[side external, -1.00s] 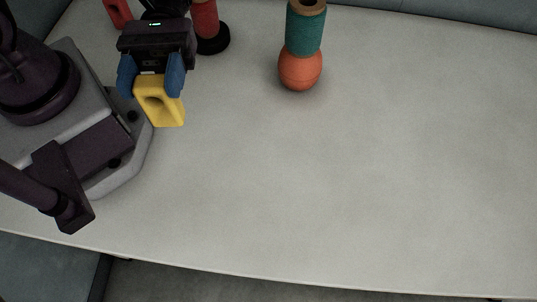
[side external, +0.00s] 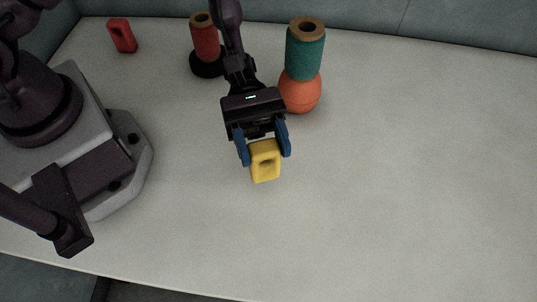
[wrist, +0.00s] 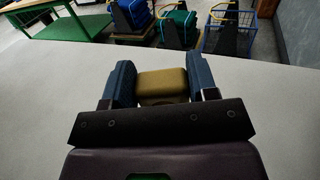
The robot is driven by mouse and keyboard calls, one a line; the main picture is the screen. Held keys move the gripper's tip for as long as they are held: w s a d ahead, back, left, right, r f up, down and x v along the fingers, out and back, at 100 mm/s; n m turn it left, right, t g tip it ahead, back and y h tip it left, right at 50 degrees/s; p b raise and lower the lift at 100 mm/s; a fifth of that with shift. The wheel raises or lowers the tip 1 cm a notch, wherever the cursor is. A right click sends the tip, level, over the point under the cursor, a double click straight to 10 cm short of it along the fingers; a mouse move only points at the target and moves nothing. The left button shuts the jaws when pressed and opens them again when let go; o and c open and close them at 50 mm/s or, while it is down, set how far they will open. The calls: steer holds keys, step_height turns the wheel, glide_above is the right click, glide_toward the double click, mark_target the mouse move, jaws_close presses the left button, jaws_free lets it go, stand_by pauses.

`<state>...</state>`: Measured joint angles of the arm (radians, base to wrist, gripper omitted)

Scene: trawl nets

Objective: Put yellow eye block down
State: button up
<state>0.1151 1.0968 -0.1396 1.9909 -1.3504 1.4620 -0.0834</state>
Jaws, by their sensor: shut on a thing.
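The yellow eye block (side external: 265,163), a rounded block with a hole through it, is between the blue fingers of my gripper (side external: 264,146) in the side external view. My gripper is shut on it. The block is left of the middle of the table, in front of the orange ball. In the wrist view the yellow block (wrist: 162,86) sits between the two blue fingers (wrist: 162,84). I cannot tell whether its underside touches the table.
A green spool (side external: 305,54) stands on an orange ball (side external: 301,94) just behind my gripper. A red spool (side external: 205,42) on a black base (side external: 207,64) and a red block (side external: 122,36) stand at the back left. The table (side external: 400,190) is clear to the right and front.

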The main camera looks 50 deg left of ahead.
mark_target(269, 160)
steer(key=shift+w+d+f, duration=0.15)
steer(key=shift+f, duration=0.1)
steer(key=shift+w+d+f, duration=0.1)
steer(key=shift+d+f, duration=0.05)
steer(key=shift+f, duration=1.55)
steer(key=o, duration=1)
steer(key=shift+f, duration=0.1)
steer(key=v, duration=1.2)
steer(key=shift+w, duration=0.1)
